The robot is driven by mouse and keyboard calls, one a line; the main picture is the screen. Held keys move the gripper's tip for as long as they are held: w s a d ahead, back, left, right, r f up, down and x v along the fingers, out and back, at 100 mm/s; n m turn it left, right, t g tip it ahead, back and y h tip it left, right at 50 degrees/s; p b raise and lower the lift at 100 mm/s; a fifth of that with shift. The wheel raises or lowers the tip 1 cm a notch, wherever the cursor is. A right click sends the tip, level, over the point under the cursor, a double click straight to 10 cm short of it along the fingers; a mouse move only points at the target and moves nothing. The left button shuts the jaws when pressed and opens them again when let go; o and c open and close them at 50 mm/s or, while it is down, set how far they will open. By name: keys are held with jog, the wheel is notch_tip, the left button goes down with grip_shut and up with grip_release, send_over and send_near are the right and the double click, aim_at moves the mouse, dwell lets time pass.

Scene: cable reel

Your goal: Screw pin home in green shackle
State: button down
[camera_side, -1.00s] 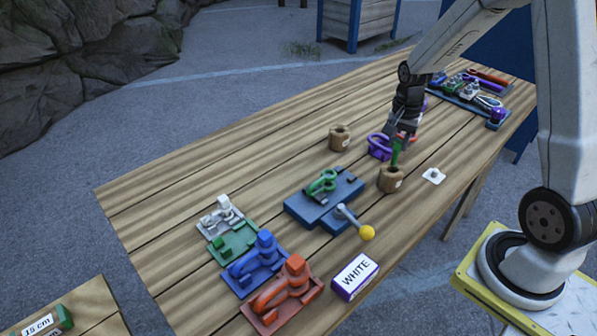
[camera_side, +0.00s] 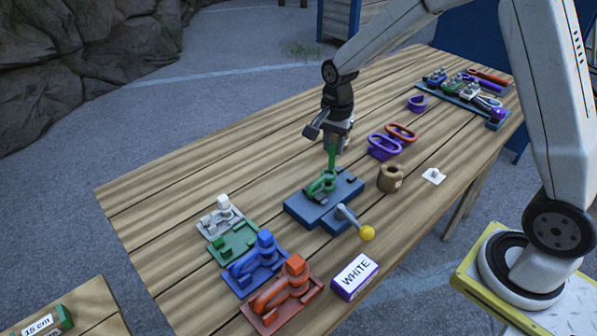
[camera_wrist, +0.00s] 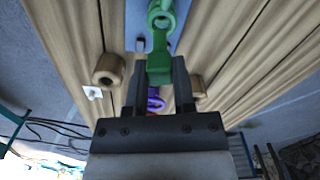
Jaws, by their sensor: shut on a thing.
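The green shackle (camera_side: 321,185) sits on the blue fixture block (camera_side: 346,190) at the middle of the table. My gripper (camera_side: 334,143) is above it, shut on the green pin (camera_side: 332,158), which points down toward the shackle. In the wrist view the green pin (camera_wrist: 159,58) is between both fingers, and the green shackle (camera_wrist: 162,13) is just beyond its end. I cannot tell whether the pin's tip touches the shackle or is in its hole. The far wooden cup is hidden behind my gripper in the side view but shows in the wrist view (camera_wrist: 196,87).
A crank with a yellow knob (camera_side: 367,233) projects from the fixture's front. A wooden cup (camera_side: 390,178) stands to its right, with purple (camera_side: 382,147) and orange (camera_side: 402,131) links behind. Blue (camera_side: 254,262) and red (camera_side: 287,296) stands and a WHITE box (camera_side: 355,277) are nearer.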

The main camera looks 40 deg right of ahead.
jog(key=shift+w+a, duration=0.1)
jog(key=shift+a, duration=0.2)
jog(key=shift+f, duration=0.3)
jog(key=shift+f, duration=0.9)
jog(key=shift+f, duration=1.25)
dwell(1.2)
jog(key=c, duration=1.2)
grip_release()
jog(key=shift+c, duration=0.2)
grip_shut()
jog(key=shift+m, duration=0.3)
